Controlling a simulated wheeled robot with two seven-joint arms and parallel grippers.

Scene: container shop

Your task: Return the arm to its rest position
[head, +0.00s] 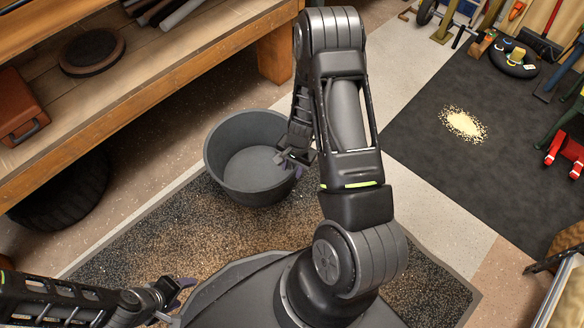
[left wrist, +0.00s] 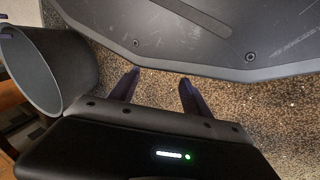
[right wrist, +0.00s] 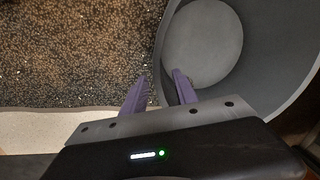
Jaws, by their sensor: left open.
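My left gripper (head: 183,300) is at the lower left in the head view, low over the speckled mat beside my base. It is open and empty; its two purple fingers stand apart in the left wrist view (left wrist: 160,85). My right gripper (head: 290,168) hangs at the right-hand rim of a grey bucket (head: 225,150). In the right wrist view its fingers (right wrist: 160,82) are apart, one over the mat side and one over the bucket's inside. I cannot tell whether they touch the rim.
A wooden workbench (head: 150,85) runs along the upper left, with a tyre (head: 65,195) under it. The speckled mat (head: 130,235) lies around my base. A dark mat (head: 440,180) with a pale spill (head: 463,124) is at the right. Tools stand at the upper right.

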